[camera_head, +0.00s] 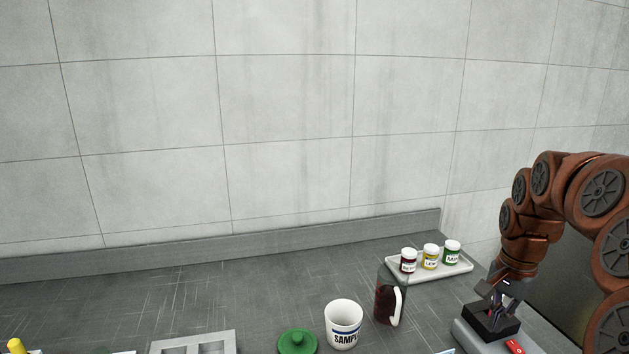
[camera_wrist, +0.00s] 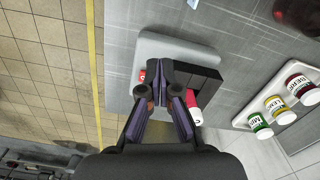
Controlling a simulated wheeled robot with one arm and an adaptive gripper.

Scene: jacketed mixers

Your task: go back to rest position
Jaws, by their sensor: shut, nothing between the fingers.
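My gripper (camera_head: 497,303) is at the lower right in the head view, pointing down at a black block on a grey base (camera_head: 470,338). In the wrist view my gripper (camera_wrist: 160,78) has its fingertips together with nothing between them. They are over or beside the black block (camera_wrist: 205,80), which sits on the grey base (camera_wrist: 150,45). I cannot tell whether the fingertips touch the block. Red marked parts show on either side of the fingers, one at the left (camera_wrist: 142,76) and one at the right (camera_wrist: 194,108).
A jug of dark red liquid (camera_head: 384,300) stands left of my gripper. Behind is a white tray (camera_head: 463,266) with three labelled jars. A white sample cup (camera_head: 343,318) and green lid (camera_head: 297,341) are further left. The counter's back left is clear.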

